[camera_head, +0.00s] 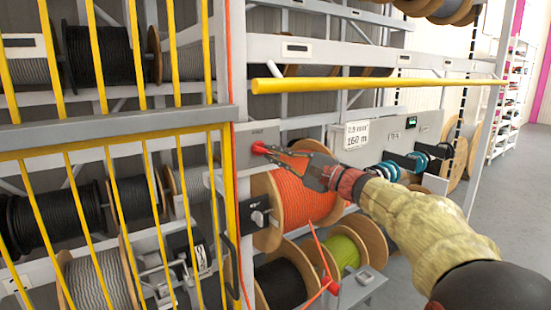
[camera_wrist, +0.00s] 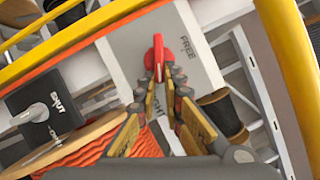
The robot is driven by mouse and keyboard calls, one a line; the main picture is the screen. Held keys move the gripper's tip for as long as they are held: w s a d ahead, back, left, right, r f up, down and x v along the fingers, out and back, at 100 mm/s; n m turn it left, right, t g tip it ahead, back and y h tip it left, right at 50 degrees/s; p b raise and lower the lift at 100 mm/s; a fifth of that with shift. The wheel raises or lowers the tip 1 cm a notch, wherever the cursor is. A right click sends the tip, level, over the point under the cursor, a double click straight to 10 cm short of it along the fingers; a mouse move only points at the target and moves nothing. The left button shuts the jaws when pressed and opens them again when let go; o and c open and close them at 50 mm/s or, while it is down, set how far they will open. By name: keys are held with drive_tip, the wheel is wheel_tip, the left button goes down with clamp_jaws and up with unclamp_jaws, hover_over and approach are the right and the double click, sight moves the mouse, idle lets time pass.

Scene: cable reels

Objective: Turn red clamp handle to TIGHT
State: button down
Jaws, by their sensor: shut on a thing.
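The red clamp handle (camera_head: 258,148) is on a grey plate (camera_head: 262,135) above the orange cable reel. In the wrist view the handle (camera_wrist: 158,55) stands out from the plate (camera_wrist: 125,50). The word FREE is to its right; a partly hidden word ending in "IGHT" is below it, between my fingers. My gripper (camera_head: 270,151) reaches the handle from the right in the head view. In the wrist view my gripper (camera_wrist: 164,82) is shut on the handle's lower end. The fingertips cover that end, so its exact pointing is hard to tell.
A yellow bar (camera_head: 370,84) crosses above my arm. A yellow barred gate (camera_head: 120,130) stands left. Below is the orange reel (camera_head: 300,205); a black box marked SHUT (camera_wrist: 40,115) is beside it. Another red handle (camera_head: 332,287) is lower down. Open floor lies right.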

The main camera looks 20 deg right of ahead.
drive_tip(key=shift+f+m+t, duration=0.3)
drive_tip(key=shift+m, duration=0.4)
drive_tip(key=shift+b, duration=0.3)
drive_tip(key=c, duration=1.9)
unclamp_jaws()
drive_tip(key=v, duration=1.2)
